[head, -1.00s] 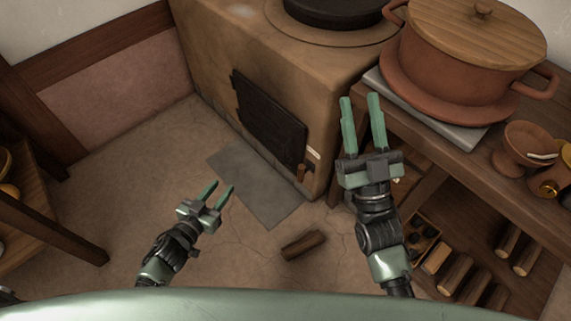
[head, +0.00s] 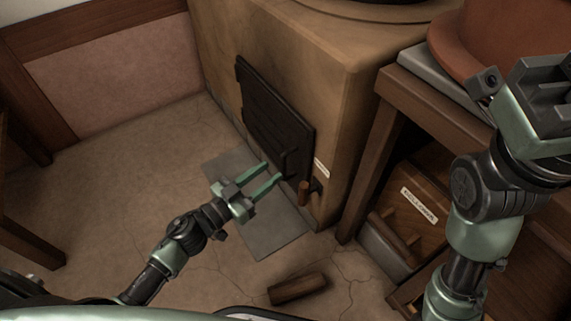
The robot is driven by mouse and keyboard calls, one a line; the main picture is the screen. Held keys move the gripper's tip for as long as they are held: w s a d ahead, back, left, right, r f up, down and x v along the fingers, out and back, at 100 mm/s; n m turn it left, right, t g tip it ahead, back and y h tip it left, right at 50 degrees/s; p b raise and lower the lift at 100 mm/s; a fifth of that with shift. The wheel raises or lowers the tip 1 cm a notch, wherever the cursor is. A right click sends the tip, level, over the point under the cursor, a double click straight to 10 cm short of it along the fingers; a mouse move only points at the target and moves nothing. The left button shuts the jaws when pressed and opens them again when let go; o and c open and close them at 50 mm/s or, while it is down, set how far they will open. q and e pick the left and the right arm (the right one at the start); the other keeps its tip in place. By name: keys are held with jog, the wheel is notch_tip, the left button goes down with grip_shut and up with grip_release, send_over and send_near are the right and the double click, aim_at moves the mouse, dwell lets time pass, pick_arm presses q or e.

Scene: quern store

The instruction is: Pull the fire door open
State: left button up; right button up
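The fire door (head: 273,112) is a dark metal panel on the front of the tan clay stove (head: 325,65). It looks shut. A small brown wooden handle (head: 304,193) shows at its lower right, below a pale label. My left gripper (head: 268,177) is in front of the door's lower part, with its two green fingers apart and pointing toward the handle. Nothing is between them, and they appear short of the handle. My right gripper (head: 550,85) is at the upper right, close to the camera; its fingers are out of frame or hidden.
A grey floor plate (head: 262,230) lies before the stove. A loose log (head: 298,288) lies on the floor nearer me. A wooden bench (head: 425,95) with a labelled drawer or box (head: 418,204) stands to the right. Open floor lies to the left.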

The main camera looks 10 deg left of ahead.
aim_at(283, 162)
pick_arm(q)
jog(key=b+x, duration=0.1)
jog(key=x, duration=0.5)
jog(key=shift+b, duration=0.3)
grip_shut()
dwell(1.0)
